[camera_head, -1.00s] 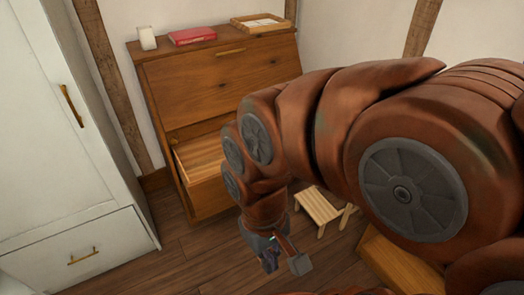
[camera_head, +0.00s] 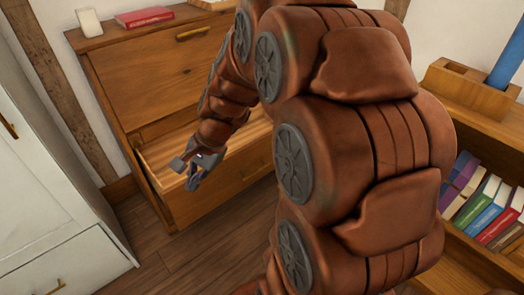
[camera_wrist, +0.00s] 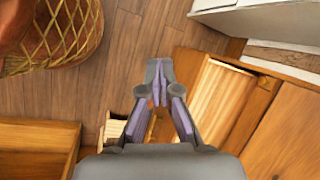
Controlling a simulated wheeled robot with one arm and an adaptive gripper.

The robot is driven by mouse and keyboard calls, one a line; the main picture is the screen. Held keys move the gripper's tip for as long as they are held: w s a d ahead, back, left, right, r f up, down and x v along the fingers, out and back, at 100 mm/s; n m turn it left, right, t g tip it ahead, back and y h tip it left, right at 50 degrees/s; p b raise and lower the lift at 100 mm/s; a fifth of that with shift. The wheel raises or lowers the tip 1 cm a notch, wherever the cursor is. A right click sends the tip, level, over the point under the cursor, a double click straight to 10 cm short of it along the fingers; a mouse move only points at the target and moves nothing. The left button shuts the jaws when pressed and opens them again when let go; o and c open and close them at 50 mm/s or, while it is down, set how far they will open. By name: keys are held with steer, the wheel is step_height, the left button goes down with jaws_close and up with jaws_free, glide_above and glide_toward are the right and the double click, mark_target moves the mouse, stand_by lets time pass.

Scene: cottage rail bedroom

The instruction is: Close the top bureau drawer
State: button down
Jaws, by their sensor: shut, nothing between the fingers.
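The wooden bureau (camera_head: 165,85) stands against the wall, and its right side is hidden behind my arm. Its top drawer (camera_head: 155,160) is pulled out below the slanted front panel, with the pale inside showing. In the wrist view, the drawer's pale slatted-looking inside (camera_wrist: 222,100) lies right of my fingers, beside the bureau body (camera_wrist: 285,135). My gripper (camera_head: 194,180) is shut and empty, at the drawer's front in the head view. In the wrist view the closed fingertips (camera_wrist: 158,82) lie just left of the drawer; I cannot tell whether they touch it.
A white cabinet (camera_head: 50,200) stands at the left. A red book (camera_head: 144,16) and a white candle-like object (camera_head: 89,22) sit on the bureau. A bookcase (camera_head: 470,115) with several books is at the right. Floor before the bureau is clear.

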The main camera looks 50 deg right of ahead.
steer(key=w+d+f+m+t+b, duration=0.1)
steer(key=w+d+f+m+b, duration=0.1)
steer(key=w+d+f+m, duration=0.3)
steer(key=w+d+f+m+t+h+b, duration=0.1)
steer(key=d+m+t+b, duration=0.15)
steer(key=d, duration=0.45)
steer(key=w+d+f+m+t+b, duration=0.1)
steer(key=w+d+f+m, duration=0.1)
steer(key=d+f+m, duration=0.3)
steer(key=s+d+f+m+t+h+b, duration=0.1)
steer(key=d+f+m+h+b, duration=0.3)
steer(key=d, duration=0.7)
steer(key=s+d+f+m+t+b, duration=0.1)
steer(key=s+d+f+m, duration=0.1)
steer(key=d+m, duration=0.65)
steer(key=n+b, duration=0.2)
glide_toward(259, 143)
steer(key=w+f, duration=0.2)
steer(key=f, duration=0.1)
steer(key=w+f, duration=0.1)
steer(key=shift+f, duration=0.4)
steer(key=shift+w+d+r, duration=0.1)
steer(key=shift+w, duration=0.6)
